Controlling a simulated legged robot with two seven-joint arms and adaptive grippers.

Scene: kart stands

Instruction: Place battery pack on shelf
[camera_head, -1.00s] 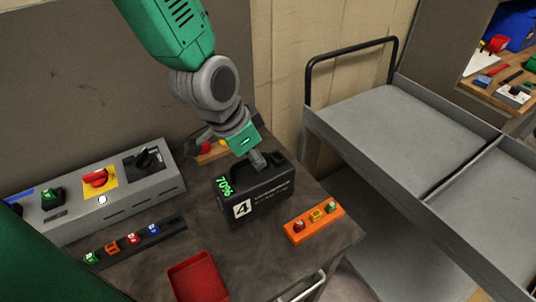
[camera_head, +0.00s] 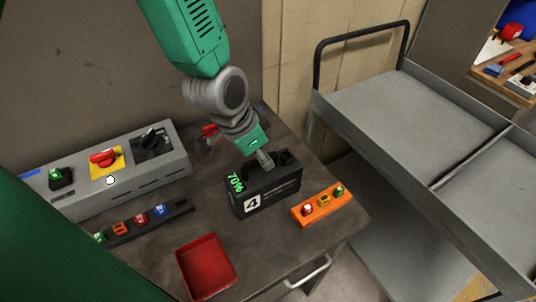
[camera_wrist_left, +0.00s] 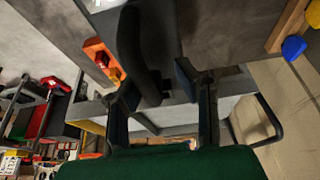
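The battery pack (camera_head: 272,198) is a black box marked "4" and "70%", upright over the right part of the dark workbench (camera_head: 270,245). I cannot tell whether its base touches the bench. My left gripper (camera_head: 264,160) comes from above and is at the pack's top handle. A grey cart (camera_head: 400,110) with flat shelf surfaces stands to the right. My right gripper is not in view.
An orange block with small coloured parts (camera_head: 323,205) lies right of the pack. A red tray (camera_head: 205,265) is at the front. A grey switch box (camera_head: 125,170) and a dark strip (camera_head: 145,222) are on the left.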

